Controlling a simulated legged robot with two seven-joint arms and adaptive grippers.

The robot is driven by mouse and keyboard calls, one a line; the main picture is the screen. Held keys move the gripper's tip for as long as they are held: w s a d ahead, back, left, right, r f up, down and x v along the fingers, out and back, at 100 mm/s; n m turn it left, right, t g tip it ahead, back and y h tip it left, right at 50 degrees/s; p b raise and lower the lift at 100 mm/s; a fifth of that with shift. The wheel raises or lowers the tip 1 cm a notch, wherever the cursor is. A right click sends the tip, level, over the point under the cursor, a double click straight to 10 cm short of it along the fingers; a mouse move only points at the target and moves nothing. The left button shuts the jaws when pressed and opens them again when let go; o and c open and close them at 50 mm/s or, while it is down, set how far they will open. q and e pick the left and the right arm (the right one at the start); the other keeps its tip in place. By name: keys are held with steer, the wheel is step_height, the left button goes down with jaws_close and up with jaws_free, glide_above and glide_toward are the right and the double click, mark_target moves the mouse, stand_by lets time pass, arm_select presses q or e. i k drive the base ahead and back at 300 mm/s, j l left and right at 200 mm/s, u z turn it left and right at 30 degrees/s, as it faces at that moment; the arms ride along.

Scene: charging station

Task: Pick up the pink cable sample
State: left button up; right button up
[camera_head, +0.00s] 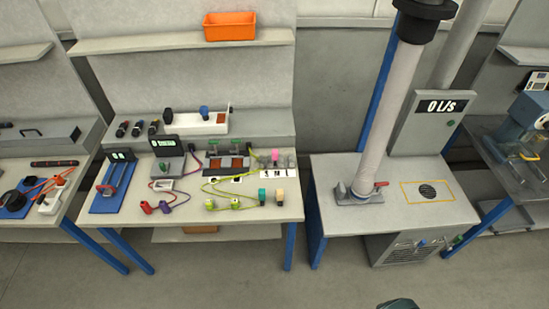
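A small pink piece (275,155) stands upright at the right of the middle workbench, by a row of small white holders (279,163). It is the only clearly pink thing I see and looks like the pink cable sample. It is too small to tell its exact shape or whether it sits in a holder. No gripper of mine can be made out in the head view. A dark teal rounded shape (398,304) is cut off at the bottom edge; I cannot tell what it is.
The middle workbench (235,216) carries a blue stand (113,187), a grey meter (169,150), yellow-green cables (235,203) and teal and tan pieces. An orange bin (229,26) is on the shelf above. A separate bench with a tall pipe (384,110) stands right. The floor in front is clear.

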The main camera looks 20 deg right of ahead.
mark_target(274, 152)
steer(key=i+j+z, duration=0.15)
steer(key=i+j, duration=0.15)
steer(key=i+j+z, duration=0.2)
steer(key=j, duration=0.2)
steer(key=i+j+z, duration=0.15)
steer(key=i+j, duration=0.2)
steer(key=j, duration=0.1)
